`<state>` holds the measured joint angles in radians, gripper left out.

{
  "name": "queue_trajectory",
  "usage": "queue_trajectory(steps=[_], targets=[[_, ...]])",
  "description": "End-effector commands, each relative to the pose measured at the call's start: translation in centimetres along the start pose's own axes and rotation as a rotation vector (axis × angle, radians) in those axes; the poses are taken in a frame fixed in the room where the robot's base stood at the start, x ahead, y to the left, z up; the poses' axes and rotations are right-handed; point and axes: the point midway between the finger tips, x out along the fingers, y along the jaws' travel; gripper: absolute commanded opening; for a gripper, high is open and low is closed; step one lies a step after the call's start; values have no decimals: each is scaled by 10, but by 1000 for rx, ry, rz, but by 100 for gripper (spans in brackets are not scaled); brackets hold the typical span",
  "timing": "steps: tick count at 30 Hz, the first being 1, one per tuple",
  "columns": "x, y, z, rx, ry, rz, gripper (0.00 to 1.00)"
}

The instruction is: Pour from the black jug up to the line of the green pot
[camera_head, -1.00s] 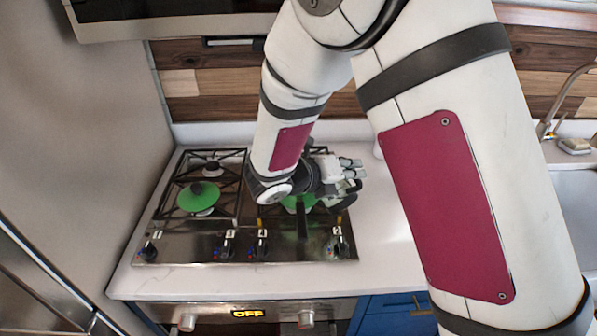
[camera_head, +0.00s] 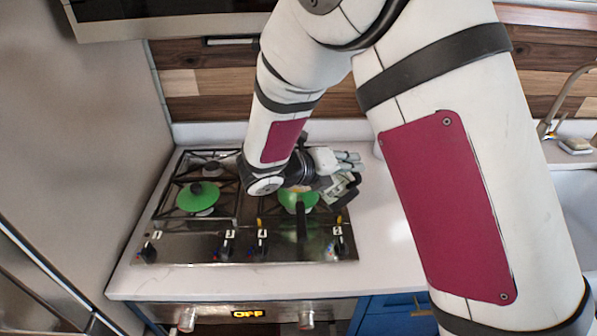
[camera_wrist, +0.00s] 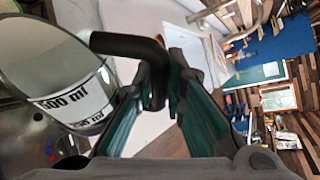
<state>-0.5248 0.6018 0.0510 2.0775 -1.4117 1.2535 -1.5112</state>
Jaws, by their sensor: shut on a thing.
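The green pot (camera_head: 296,203) stands on the right side of the hob, its dark handle pointing to the front; my wrist covers part of it. My gripper (camera_head: 350,180) is beside and above the pot's right side. In the wrist view my gripper (camera_wrist: 160,95) is shut on the black handle of the jug (camera_wrist: 88,98). The jug's open mouth and a white band with "500 ml" print show at the left of that view. In the head view the jug cannot be made out clearly. The pot's line and any liquid level cannot be seen.
A green lid (camera_head: 198,196) with a dark knob lies on the left side of the hob (camera_head: 180,240). Knobs line the hob's front edge. The white counter (camera_head: 385,235) right of the hob is clear. A sink (camera_head: 578,210) is at the far right.

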Motion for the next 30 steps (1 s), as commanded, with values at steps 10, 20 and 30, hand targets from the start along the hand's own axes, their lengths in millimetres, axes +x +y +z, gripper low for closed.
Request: queue_trajectory(steps=[10,20,30], targets=[[-2,-2,3,-18,4,-10,0],[-3,-2,6,-35,7,-17,0],[-4,-3,8,-51,10,-24,0]])
